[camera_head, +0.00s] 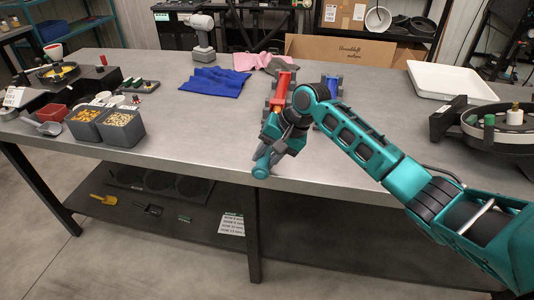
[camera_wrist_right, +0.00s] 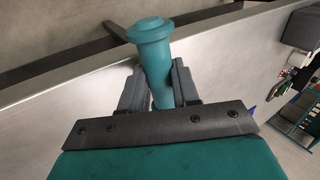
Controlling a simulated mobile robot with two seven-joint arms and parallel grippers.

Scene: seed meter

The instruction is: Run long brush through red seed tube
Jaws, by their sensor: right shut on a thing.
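The red seed tube (camera_head: 282,88) stands in a grey holder near the middle of the table, partly hidden behind my right arm. My right gripper (camera_head: 279,146) is in front of it, near the table's front edge. It is shut on a teal handle (camera_head: 262,163), which I take for the long brush's handle. The handle also shows between the two fingers in the right wrist view (camera_wrist_right: 152,54). The brush's shaft and bristles are hidden, so I cannot tell whether they are in the tube. My left gripper is not in view.
A blue tube (camera_head: 331,84) stands right of the red one. A blue cloth (camera_head: 214,82) and a pink cloth (camera_head: 258,61) lie behind. Seed bins (camera_head: 121,130) stand at left. A white tray (camera_head: 446,80) and a round meter (camera_head: 505,130) are at right.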

